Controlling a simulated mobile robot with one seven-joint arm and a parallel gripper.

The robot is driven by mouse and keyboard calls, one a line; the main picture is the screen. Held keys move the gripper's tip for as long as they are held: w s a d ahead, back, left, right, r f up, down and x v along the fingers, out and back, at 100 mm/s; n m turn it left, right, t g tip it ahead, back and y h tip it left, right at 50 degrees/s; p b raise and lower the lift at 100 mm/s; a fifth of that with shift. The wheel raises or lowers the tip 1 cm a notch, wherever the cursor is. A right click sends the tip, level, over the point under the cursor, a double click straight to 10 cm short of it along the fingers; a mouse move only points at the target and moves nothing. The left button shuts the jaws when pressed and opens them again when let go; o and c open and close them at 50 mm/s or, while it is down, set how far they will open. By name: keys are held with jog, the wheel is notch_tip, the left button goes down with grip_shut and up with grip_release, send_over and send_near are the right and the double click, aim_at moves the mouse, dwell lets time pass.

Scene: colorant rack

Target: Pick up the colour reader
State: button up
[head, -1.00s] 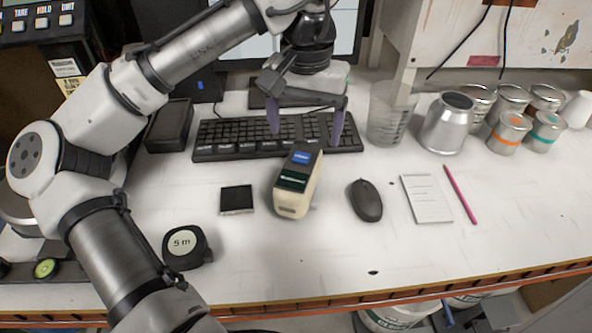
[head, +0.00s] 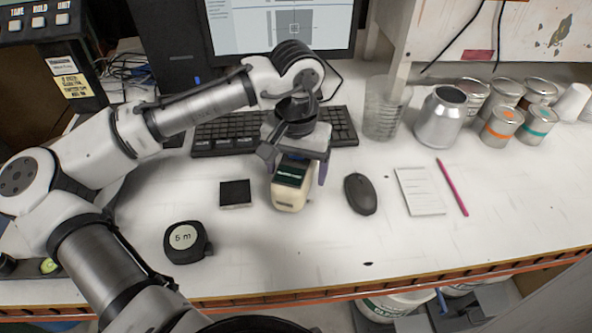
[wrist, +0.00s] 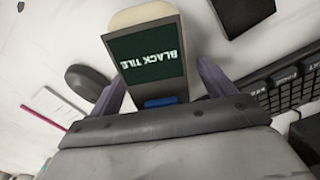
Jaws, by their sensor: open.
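The colour reader (head: 290,187) is a cream handheld block with a dark green screen and a blue button, standing on the white bench in front of the keyboard. In the wrist view the colour reader (wrist: 150,55) shows its screen, which reads "BLACK TILE". My gripper (head: 298,172) is over the reader, pointing down. In the wrist view my gripper (wrist: 160,85) is open, with one purple finger on each side of the reader. I cannot tell whether the fingers touch it. My gripper hides the reader's upper end in the head view.
A black tile (head: 235,194) lies left of the reader and a black mouse (head: 360,194) right of it. The keyboard (head: 225,138) is behind. A tape measure (head: 186,242), notepad (head: 420,191) and pink pencil (head: 452,187) lie on the bench. The front middle is clear.

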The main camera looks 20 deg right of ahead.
jog(key=shift+r, duration=0.1)
jog(key=c, duration=1.7)
jog(key=shift+o, duration=0.2)
notch_tip(320, 180, up, 10)
jog(key=shift+b, duration=0.65)
